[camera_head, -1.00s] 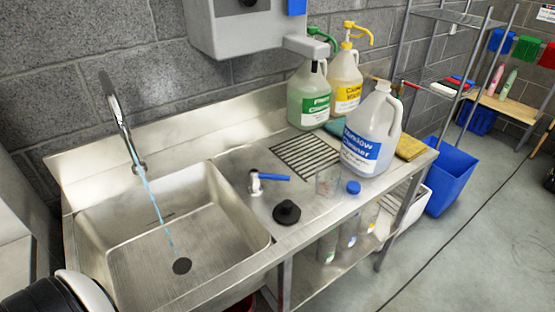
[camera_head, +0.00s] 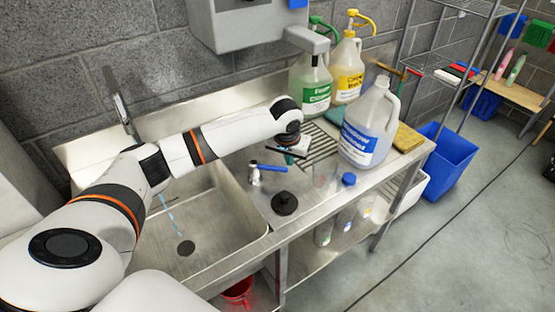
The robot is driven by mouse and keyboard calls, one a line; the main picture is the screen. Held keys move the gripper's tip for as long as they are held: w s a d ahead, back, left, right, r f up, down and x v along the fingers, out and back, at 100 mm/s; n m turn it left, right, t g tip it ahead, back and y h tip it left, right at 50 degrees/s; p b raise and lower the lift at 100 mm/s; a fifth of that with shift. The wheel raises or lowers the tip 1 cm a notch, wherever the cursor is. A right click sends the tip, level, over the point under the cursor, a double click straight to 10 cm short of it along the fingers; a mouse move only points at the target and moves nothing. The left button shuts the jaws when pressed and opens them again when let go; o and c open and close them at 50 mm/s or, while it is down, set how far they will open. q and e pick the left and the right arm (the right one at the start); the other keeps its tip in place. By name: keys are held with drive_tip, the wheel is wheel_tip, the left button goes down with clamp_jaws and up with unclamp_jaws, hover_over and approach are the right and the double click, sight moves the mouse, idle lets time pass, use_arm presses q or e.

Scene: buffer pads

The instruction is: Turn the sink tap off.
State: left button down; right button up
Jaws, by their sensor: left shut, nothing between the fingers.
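The sink (camera_head: 225,240) is a steel basin at the left. Its curved metal spout (camera_head: 122,108) stands at the back wall, partly hidden by my left arm. A thin stream of water (camera_head: 170,215) falls into the basin near the dark drain. A small metal valve with a blue lever (camera_head: 272,169) stands on the counter right of the basin, the lever pointing right. My left gripper (camera_head: 292,158) hangs just above and beyond the lever's right end. It is shut and empty; whether it touches the lever is unclear. My right gripper is out of view.
A black stopper (camera_head: 284,203) and a blue cap (camera_head: 348,179) sit near the counter front. A large blue-labelled jug (camera_head: 368,125), a green-labelled bottle (camera_head: 311,85) and a yellow-labelled bottle (camera_head: 346,70) stand behind and right. A grey dispenser (camera_head: 240,25) hangs above.

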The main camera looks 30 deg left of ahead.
sight(270, 169)
use_arm(q)
drive_tip(key=w+a+r+n, duration=0.2)
drive_tip(key=a+r, duration=0.2)
drive_tip(key=a, duration=0.1)
drive_tip(key=shift+y, duration=0.3)
drive_tip(key=p+x, duration=0.1)
drive_tip(key=x, duration=0.8)
drive_tip(key=shift+w+a, duration=0.15)
drive_tip(key=shift+w, duration=0.05)
drive_tip(key=shift+f+p, duration=0.35)
drive_tip(key=shift+p, duration=0.05)
drive_tip(key=shift+s+d+r+p, duration=0.2)
drive_tip(key=shift+s+p, duration=0.3)
drive_tip(key=shift+s, duration=0.1)
drive_tip(key=shift+s+d+r+p, duration=0.2)
drive_tip(key=shift+s+d+p, duration=0.05)
drive_tip(key=shift+s+p, duration=0.3)
drive_tip(key=shift+s+d, duration=0.25)
drive_tip(key=shift+s, duration=0.4)
drive_tip(key=shift+w+f, duration=0.1)
drive_tip(key=shift+w, duration=0.05)
